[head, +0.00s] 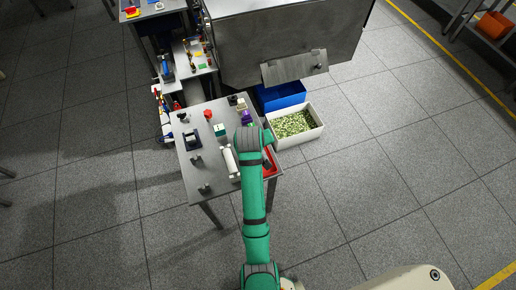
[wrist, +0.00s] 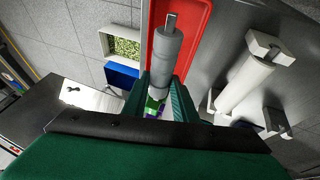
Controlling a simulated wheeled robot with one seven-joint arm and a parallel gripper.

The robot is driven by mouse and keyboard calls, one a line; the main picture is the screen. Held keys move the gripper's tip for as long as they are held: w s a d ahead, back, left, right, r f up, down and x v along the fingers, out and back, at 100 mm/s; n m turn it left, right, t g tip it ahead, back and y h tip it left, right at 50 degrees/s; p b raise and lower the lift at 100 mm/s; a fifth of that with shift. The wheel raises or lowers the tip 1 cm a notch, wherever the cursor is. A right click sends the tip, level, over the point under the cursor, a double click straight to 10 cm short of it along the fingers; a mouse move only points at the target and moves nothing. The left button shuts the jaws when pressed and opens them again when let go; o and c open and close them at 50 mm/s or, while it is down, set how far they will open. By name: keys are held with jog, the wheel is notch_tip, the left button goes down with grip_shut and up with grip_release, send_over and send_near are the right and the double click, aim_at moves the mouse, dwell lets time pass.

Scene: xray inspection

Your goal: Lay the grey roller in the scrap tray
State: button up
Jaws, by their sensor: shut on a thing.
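The grey roller (wrist: 166,55) shows in the wrist view, with a thin metal shaft at its far end. My gripper (wrist: 160,92) is shut on its near part, one green finger on each side. The red tray (wrist: 196,22), apparently the scrap tray, lies behind the roller in the wrist view, and the roller overlaps it there. I cannot tell the height between them. In the head view the red tray (head: 269,170) is at the table's right edge, partly covered by my arm. My gripper and the grey roller are hidden by my arm there.
A white roller (head: 230,161) rests on supports left of my arm; it also shows in the wrist view (wrist: 243,85). Several small items stand on the metal table (head: 215,182). A white bin of green bits (head: 317,133) and a blue bin (head: 283,94) stand beyond its right edge.

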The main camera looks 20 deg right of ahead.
jog(key=shift+w+d+f, duration=0.15)
jog(key=shift+w+f, duration=0.1)
jog(key=shift+f, duration=1.7)
jog(key=shift+f, duration=0.55)
jog(key=o, duration=0.7)
jog(key=shift+o, duration=0.3)
jog(key=shift+f, duration=0.1)
jog(key=shift+r, duration=0.3)
jog(key=v, duration=1.2)
jog(key=shift+r, duration=0.4)
